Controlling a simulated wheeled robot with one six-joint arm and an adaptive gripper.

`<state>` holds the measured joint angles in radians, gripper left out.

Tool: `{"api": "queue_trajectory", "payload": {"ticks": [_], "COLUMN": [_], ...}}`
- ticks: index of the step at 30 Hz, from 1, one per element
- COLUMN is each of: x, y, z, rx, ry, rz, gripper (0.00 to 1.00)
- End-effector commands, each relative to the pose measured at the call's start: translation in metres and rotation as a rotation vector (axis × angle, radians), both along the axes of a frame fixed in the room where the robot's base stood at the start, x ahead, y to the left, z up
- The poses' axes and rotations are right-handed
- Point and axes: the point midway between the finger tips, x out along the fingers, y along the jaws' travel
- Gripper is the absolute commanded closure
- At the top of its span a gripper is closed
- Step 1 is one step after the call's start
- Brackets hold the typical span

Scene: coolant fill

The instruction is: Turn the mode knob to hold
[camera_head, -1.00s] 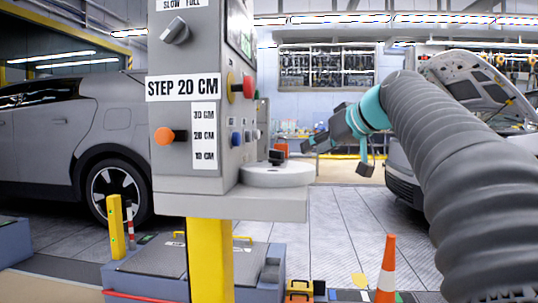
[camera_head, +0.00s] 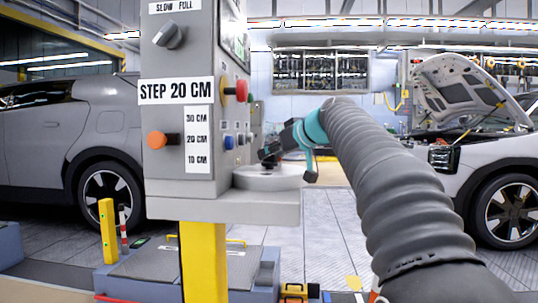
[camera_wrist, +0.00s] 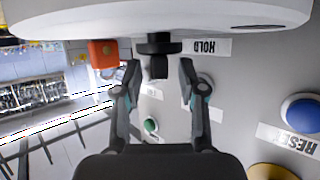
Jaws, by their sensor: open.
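The black mode knob (camera_wrist: 158,45) is at the top middle of the upside-down wrist view, by the edge of a pale round disc (camera_wrist: 240,12). A label reading HOLD (camera_wrist: 207,47) is right beside it. My gripper (camera_wrist: 160,75) is open, with one finger on each side of the knob's narrow handle and visible gaps between. In the head view my gripper (camera_head: 270,155) is just above the round disc (camera_head: 267,178) on the pedestal's shelf. There the gripper hides the knob.
The grey control pedestal (camera_head: 180,110) carries an orange knob (camera_head: 157,139), a red button (camera_head: 242,91) and a blue button (camera_wrist: 301,113). An orange block (camera_wrist: 103,53) is close beside my gripper. A car with its hood up (camera_head: 490,150) stands at right.

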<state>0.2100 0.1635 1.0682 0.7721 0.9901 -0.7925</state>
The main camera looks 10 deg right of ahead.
Motion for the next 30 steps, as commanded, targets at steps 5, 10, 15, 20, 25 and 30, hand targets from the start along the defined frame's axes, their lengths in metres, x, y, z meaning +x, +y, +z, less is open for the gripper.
{"api": "queue_trajectory", "payload": {"ticks": [5, 10, 15, 20, 25, 30], "x": [0.0098, 0.0115, 0.0112, 0.0111, 0.0111, 0.0111], "y": [0.005, 0.0058, 0.0059, 0.0059, 0.0059, 0.0098], "z": [-0.0047, -0.0055, -0.0055, -0.0053, -0.0053, -0.0053], "rx": [0.001, 0.0, 0.0, 0.0, 0.0, -0.001], "ry": [0.0, 0.0, 0.0, 0.0, 0.0, 0.001], "rz": [0.0, -0.001, -0.001, 0.0, 0.0, 0.015], "gripper": [0.59, 0.59, 0.67, 1.0, 1.0, 1.0]}}
